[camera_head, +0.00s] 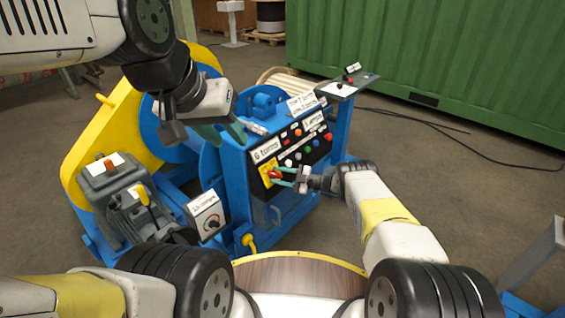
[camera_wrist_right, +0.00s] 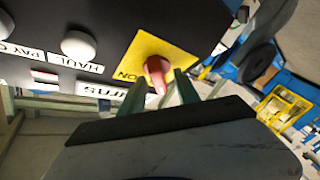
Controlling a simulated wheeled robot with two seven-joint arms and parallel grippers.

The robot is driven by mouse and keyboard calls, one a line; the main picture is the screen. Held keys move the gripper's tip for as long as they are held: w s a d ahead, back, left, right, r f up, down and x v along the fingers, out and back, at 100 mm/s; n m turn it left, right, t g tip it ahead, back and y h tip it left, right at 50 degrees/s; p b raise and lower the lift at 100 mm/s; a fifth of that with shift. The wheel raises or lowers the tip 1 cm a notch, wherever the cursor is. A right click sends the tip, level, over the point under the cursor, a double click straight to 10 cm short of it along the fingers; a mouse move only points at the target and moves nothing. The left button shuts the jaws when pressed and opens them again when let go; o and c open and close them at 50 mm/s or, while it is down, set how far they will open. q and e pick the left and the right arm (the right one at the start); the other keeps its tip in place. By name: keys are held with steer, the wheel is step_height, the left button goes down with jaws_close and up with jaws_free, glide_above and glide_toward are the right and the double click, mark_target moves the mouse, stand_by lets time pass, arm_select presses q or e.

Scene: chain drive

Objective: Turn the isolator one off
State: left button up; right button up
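The isolator is a red rotary knob (camera_wrist_right: 157,72) on a yellow plate (camera_wrist_right: 183,50) with the word ON beside it in the right wrist view. In the head view the red knob (camera_head: 274,173) sits at the lower left of the black control panel on the blue machine. My right gripper (camera_head: 284,177) is at the knob. In the wrist view its green fingers (camera_wrist_right: 160,84) stand apart, one on each side of the knob, with yellow plate showing between. Firm contact cannot be made out. My left gripper (camera_head: 222,134) hangs above the machine's left side, fingers apart and empty.
The panel (camera_head: 300,143) carries several coloured buttons and labels close to my right gripper. A grey box with a dial (camera_head: 207,216) and a lever unit (camera_head: 125,195) stand at the left. A green container (camera_head: 450,60) is behind. Floor on the right is mostly clear.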

steer(key=s+d, duration=0.1)
steer(key=d, duration=0.6)
steer(key=shift+s+d, duration=0.25)
steer(key=shift+d, duration=0.1)
